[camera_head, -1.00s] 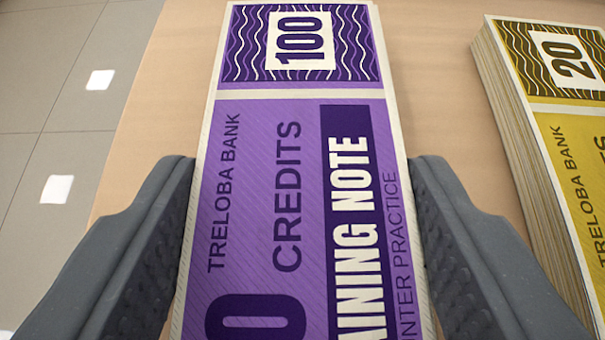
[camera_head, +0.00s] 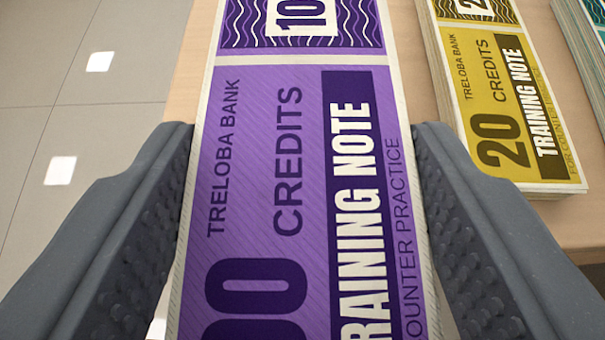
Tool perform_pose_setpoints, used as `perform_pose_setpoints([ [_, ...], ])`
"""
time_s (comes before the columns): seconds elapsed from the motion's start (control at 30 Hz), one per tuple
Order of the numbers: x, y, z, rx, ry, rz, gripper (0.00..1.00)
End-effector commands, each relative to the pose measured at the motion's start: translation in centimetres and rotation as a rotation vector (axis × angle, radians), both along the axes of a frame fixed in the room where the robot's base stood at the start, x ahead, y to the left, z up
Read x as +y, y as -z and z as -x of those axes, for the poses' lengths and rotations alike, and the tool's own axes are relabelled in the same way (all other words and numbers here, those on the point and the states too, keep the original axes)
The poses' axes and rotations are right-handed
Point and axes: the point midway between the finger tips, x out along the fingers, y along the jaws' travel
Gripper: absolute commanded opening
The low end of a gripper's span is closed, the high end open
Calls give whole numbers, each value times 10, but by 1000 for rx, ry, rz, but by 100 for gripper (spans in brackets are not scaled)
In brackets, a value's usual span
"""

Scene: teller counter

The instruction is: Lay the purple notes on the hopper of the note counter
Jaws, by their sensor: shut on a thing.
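The purple notes (camera_head: 262,150), marked as 100-credit training notes, run up the middle of the head camera view. My gripper (camera_head: 305,150) is shut on them, one grey finger against each long side. The notes appear raised above the counter, as the yellow stack beside them looks smaller and lower. The near and far ends of the purple notes run out of the picture. The note counter and its hopper are not in view.
A thick stack of yellow 20-credit notes (camera_head: 490,100) lies on the wooden counter (camera_head: 555,215) to the right. Part of a teal stack (camera_head: 590,50) shows at the far right edge. Tiled floor (camera_head: 60,120) lies beyond the counter's left edge.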

Motion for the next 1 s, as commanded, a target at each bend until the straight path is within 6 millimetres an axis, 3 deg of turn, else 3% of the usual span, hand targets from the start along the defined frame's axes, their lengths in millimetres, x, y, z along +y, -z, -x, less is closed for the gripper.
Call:
perform_pose_setpoints([
  [0.17,-1,-5,39,2,0,0,26],
  [0.33,-2,-5,61,-4,0,0,26],
  [1.0,-3,-4,79,-4,0,1,26],
])
